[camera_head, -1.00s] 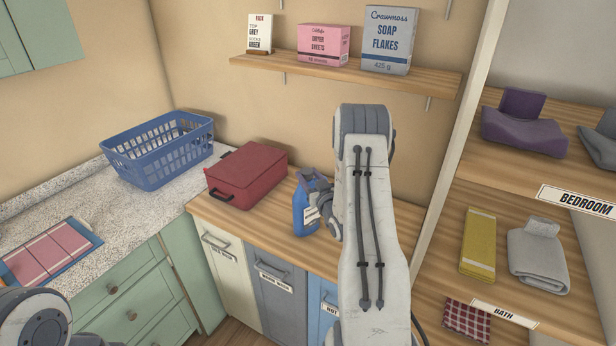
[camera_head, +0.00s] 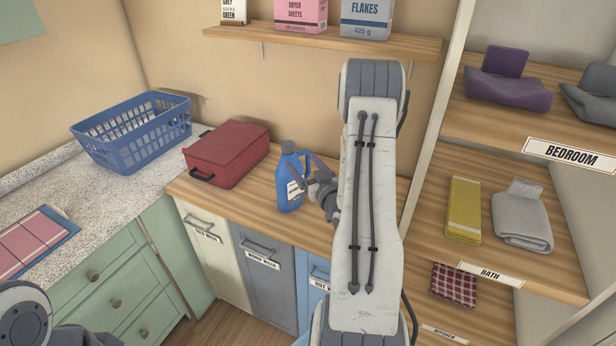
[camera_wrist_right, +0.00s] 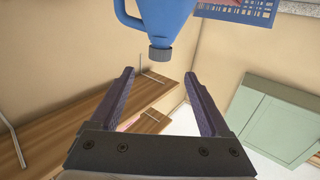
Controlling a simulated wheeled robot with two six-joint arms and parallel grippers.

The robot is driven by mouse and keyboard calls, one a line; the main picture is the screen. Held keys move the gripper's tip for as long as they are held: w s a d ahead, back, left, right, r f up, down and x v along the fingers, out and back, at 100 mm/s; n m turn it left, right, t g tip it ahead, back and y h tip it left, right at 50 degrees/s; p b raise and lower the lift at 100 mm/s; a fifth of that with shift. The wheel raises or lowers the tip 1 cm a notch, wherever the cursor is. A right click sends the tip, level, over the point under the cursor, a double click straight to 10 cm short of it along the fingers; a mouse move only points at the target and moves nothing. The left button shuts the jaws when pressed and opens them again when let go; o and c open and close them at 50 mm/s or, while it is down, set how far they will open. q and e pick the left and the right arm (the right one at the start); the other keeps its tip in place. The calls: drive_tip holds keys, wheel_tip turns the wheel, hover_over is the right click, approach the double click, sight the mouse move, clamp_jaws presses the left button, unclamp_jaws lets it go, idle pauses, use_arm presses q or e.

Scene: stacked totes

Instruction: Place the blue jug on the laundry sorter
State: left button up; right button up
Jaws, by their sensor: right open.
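The blue jug (camera_head: 288,182) stands upright on the wooden top of the laundry sorter (camera_head: 232,212), beside the red case. In the right wrist view, which is upside down, the jug (camera_wrist_right: 160,20) is beyond the open fingertips (camera_wrist_right: 160,78), with a gap and nothing between the fingers. A part of my left arm shows at the lower left, but its gripper is out of view.
The red case (camera_head: 228,155) sits left of the jug. A blue basket (camera_head: 135,150) stands on the speckled counter (camera_head: 75,185). A wall shelf (camera_head: 320,38) with boxes hangs above. Open shelves (camera_head: 470,130) with folded cloths stand on the right.

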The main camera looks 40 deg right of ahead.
drive_tip(key=w+a+f+n+g+y, duration=0.1)
drive_tip(key=a+n+g+y, duration=0.6)
drive_tip(key=a, duration=1.9)
drive_tip(key=s+a+r+n+g+h, duration=0.1)
drive_tip(key=s+a+g, duration=0.5)
drive_tip(key=s+a, duration=0.6)
drive_tip(key=s+a+r+n+g, duration=0.1)
drive_tip(key=s+g, duration=0.1)
drive_tip(key=s, duration=0.5)
drive_tip(key=s+a+r+n+g, duration=0.1)
drive_tip(key=s+a+g, duration=0.1)
drive_tip(key=s, duration=0.6)
drive_tip(key=shift+s+r+b, duration=0.3)
drive_tip(key=shift+r, duration=0.05)
drive_tip(key=shift+a, duration=0.1)
